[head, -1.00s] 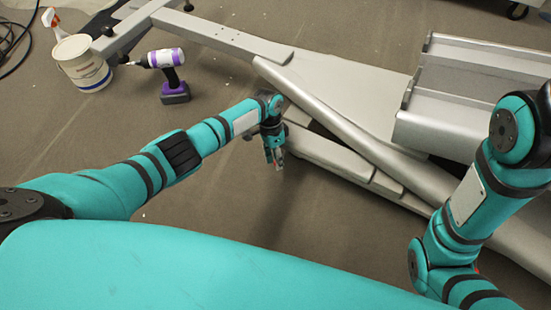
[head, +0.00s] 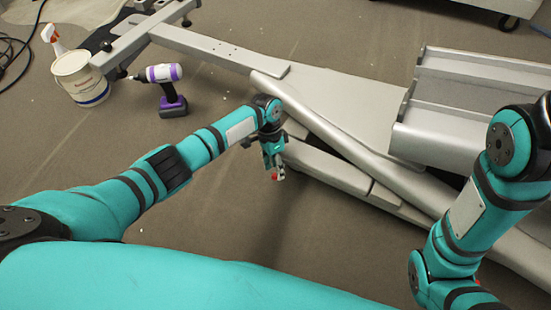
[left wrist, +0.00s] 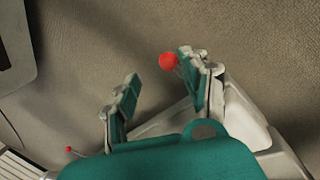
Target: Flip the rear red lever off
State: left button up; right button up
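A red ball knob (left wrist: 168,62), apparently the end of a lever, shows in the left wrist view beside the tip of the right-hand finger. It lies on the inner side of that finger; I cannot tell whether they touch. My left gripper (left wrist: 158,80) has its fingers wide apart. In the head view my left gripper (head: 273,168) points down beside the grey metal frame (head: 340,172), with red (head: 275,178) at its tip. A second, smaller red knob (left wrist: 68,150) shows at the lower left of the wrist view. My right gripper is out of view.
The grey frame, with its long tube (head: 345,140) and raised channel (head: 450,110), fills the right and centre of the head view. A purple and white drill (head: 172,90) and a white bucket (head: 80,78) stand at the back left. The floor left of the gripper is clear.

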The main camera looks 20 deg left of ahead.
aim_at(275, 174)
pick_arm(q)
notch_tip(275, 174, up, 7)
jog(key=shift+f, duration=0.2)
dwell(0.5)
